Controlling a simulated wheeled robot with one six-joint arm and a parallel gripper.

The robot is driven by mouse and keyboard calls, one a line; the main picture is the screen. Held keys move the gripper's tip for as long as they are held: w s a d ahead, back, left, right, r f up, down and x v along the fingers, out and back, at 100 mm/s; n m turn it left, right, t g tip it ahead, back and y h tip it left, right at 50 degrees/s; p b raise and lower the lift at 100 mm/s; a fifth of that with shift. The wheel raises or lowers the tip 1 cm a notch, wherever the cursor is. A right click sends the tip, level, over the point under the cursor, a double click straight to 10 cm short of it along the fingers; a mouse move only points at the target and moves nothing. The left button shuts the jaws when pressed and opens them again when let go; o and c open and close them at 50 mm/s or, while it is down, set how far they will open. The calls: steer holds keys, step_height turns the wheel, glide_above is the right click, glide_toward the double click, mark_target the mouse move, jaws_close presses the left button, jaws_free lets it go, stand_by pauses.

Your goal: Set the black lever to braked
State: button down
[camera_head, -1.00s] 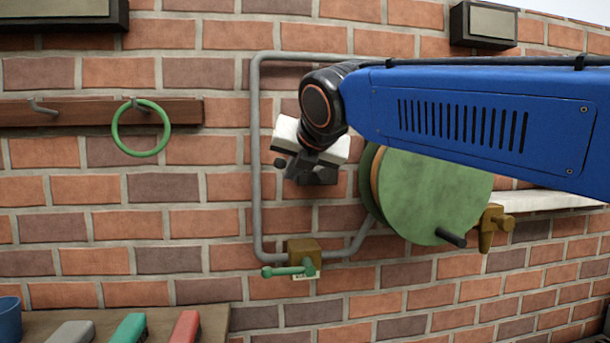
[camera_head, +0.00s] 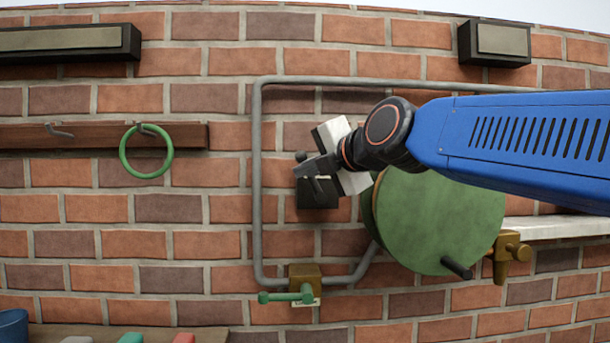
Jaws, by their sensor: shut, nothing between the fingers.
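The black lever (camera_head: 300,157) shows on the brick wall as a small dark knob beside my fingers. It appears to belong to the black box (camera_head: 318,197) just below, and it leans up and slightly left from there. Most of its shaft is hidden behind my gripper. My gripper (camera_head: 298,171), with a white body and dark fingers, comes in from the right and points left. Its fingers are shut and empty, right in front of or against the lever; I cannot tell whether they touch. No braked marking is readable.
A grey pipe (camera_head: 257,200) frames the lever and joins a brass valve with a green handle (camera_head: 284,297) below. A green disc (camera_head: 438,222) with a dark crank peg is close on the right. A green ring (camera_head: 128,165) hangs from a rail at left.

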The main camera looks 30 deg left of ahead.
steer(key=shift+w+d+r, duration=0.35)
steer(key=shift+w+d, duration=0.1)
steer(key=shift+d, duration=0.3)
steer(key=shift+w+d, duration=0.1)
stand_by(0.4)
